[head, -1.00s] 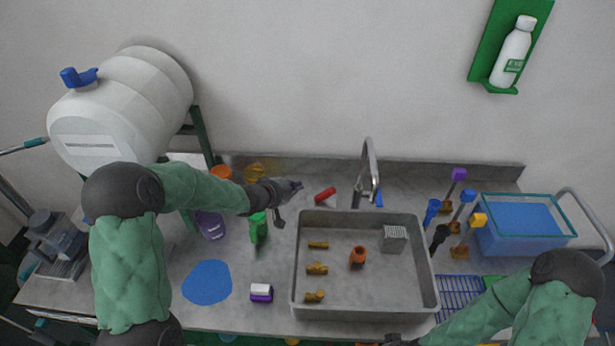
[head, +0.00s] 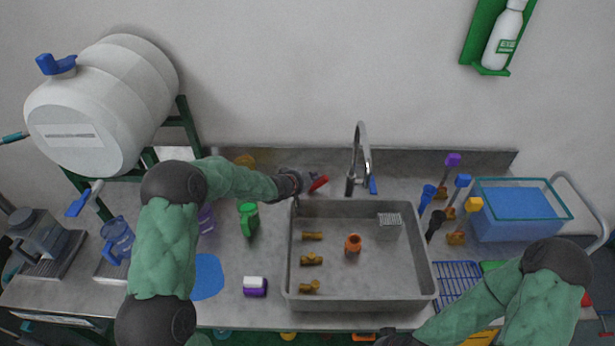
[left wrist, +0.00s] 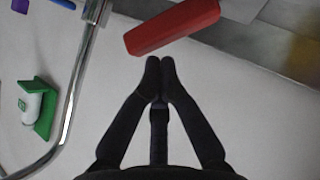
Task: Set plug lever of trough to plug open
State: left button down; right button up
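The trough (head: 430,280) is a grey metal basin in the counter. Behind its back left corner is a red lever (head: 318,183), which I take to be the plug lever. It shows large in the left wrist view (left wrist: 172,25), slanting up to the right. My left gripper (head: 300,184) is just left of the lever in the head view. In the left wrist view its fingertips (left wrist: 160,68) are together and empty, just short of the lever in the picture; I cannot tell whether they touch it. My right gripper (head: 398,338) is at the bottom edge, its fingers unclear.
The tap (head: 362,150) rises right of the lever. Brass fittings (head: 311,260), an orange part (head: 353,244) and a grey block (head: 389,225) lie in the trough. A green bottle (head: 249,220) stands left of it. Brushes (head: 427,198) and a blue tub (head: 520,215) stand right.

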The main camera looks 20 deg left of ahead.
dwell(0.3)
pick_arm(q)
jog(key=shift+w+d+f, duration=0.1)
jog(key=shift+d+f, duration=0.4)
jog(key=shift+d, duration=0.15)
